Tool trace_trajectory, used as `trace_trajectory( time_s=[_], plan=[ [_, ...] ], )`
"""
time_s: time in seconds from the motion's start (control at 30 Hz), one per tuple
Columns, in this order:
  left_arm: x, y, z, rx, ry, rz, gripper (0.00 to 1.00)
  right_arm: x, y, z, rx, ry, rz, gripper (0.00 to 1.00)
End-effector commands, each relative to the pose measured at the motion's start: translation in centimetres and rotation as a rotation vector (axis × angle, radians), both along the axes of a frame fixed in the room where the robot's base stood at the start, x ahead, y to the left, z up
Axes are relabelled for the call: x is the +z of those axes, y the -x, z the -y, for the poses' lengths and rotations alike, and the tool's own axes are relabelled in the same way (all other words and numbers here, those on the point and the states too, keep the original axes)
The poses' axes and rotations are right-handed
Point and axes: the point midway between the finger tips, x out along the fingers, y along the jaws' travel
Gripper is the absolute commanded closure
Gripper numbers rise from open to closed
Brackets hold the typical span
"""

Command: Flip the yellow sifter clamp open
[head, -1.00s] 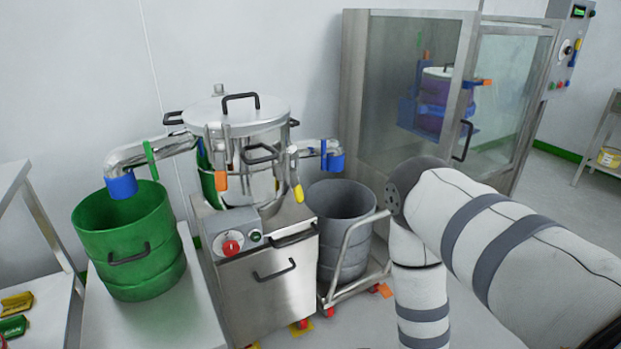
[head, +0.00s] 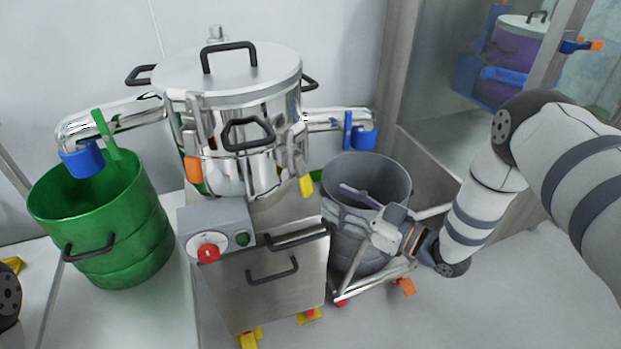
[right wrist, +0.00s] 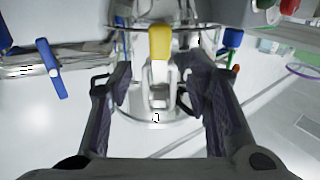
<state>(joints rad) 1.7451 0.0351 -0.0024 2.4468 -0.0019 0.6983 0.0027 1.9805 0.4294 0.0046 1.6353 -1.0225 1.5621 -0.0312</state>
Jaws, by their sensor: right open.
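The sifter (head: 228,95) is a shiny steel drum with a flat lid. The yellow clamp (head: 306,186) hangs at its right front side, its coloured tip pointing down below a metal lever. In the right wrist view the yellow clamp (right wrist: 160,43) lies in the upper middle, its metal part running down between the fingers. My right gripper (head: 362,213) is to the right of the clamp, in front of the grey bin, with its fingers apart and nothing between them touching. It also shows in the right wrist view (right wrist: 157,88). My left gripper is out of view.
An orange-tipped clamp (head: 194,170) hangs at the sifter's left front. A control box (head: 215,228) with a red button sits below. A green drum (head: 105,225) stands left, a grey bin (head: 365,178) on a cart right. Blue-ended pipes leave both sides.

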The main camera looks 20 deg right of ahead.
Motion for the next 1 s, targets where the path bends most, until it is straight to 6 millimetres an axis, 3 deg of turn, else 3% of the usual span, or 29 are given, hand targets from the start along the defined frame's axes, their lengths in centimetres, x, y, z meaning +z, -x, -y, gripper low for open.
trace_trajectory(
  time_s=[0.3,0.47,0.7,0.73,0.9,1.0],
  plan=[
    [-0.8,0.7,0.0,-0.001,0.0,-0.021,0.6,-0.3,-6.2,-4.2,0.001,0.0,-0.002,0.55],
    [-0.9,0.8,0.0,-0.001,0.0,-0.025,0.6,-0.2,-7.5,-5.1,-0.001,0.001,-0.003,0.55],
    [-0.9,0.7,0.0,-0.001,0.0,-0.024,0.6,-0.1,-7.7,-5.2,-0.001,0.001,-0.003,0.55],
    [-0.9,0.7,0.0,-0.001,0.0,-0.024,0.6,-0.1,-7.6,-5.2,-0.001,0.001,-0.003,0.57],
    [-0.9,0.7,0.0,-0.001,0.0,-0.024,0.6,-0.1,-7.6,-5.1,-0.002,0.001,-0.003,0.96],
    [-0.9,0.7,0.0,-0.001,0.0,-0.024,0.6,-0.1,-7.6,-5.1,-0.002,0.001,-0.003,1.0]
  ],
)
